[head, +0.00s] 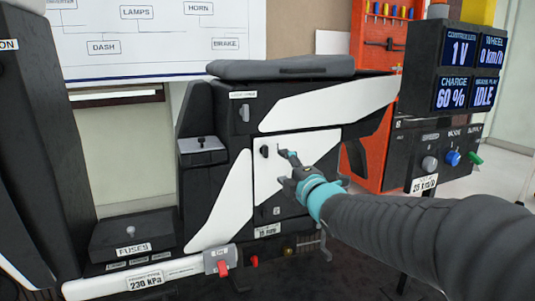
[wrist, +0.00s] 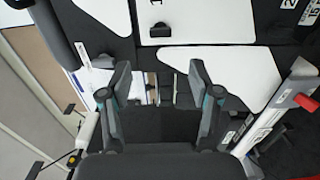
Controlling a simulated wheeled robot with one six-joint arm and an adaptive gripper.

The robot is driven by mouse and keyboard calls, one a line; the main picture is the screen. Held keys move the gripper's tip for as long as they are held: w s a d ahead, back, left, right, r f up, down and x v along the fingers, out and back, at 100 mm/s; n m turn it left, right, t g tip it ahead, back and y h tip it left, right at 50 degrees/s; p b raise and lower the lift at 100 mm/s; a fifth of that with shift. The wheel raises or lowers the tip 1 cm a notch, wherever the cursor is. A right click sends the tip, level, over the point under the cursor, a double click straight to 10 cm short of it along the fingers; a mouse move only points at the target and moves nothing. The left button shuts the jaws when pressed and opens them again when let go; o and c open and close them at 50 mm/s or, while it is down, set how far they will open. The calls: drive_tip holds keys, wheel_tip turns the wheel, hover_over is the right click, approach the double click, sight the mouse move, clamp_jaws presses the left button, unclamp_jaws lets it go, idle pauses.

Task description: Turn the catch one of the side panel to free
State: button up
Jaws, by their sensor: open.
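The side panel (head: 291,178) is white and closed against the dark chassis; it also shows at the top of the wrist view (wrist: 210,22). A small black catch (head: 264,152), which I take for catch one, sits near its upper left corner and looks upright. In the wrist view the catch (wrist: 160,30) lies beyond the fingertips. My gripper (head: 287,156) is open and empty in front of the panel, right of the catch in the head view. No contact shows.
A grey seat (head: 282,68) caps the chassis. A white tube (head: 150,275) with a red lever (head: 222,268) runs low at the front left. A fuse box (head: 132,236) stands left. A display console (head: 470,75) stands right. An orange tool board (head: 380,45) is behind.

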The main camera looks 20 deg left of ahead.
sight(267, 152)
drive_tip(key=p+x, duration=0.1)
drive_tip(key=x, duration=1)
drive_tip(key=shift+w+a+f, duration=0.1)
drive_tip(key=shift+w+a, duration=0.15)
drive_tip(key=c, duration=1.2)
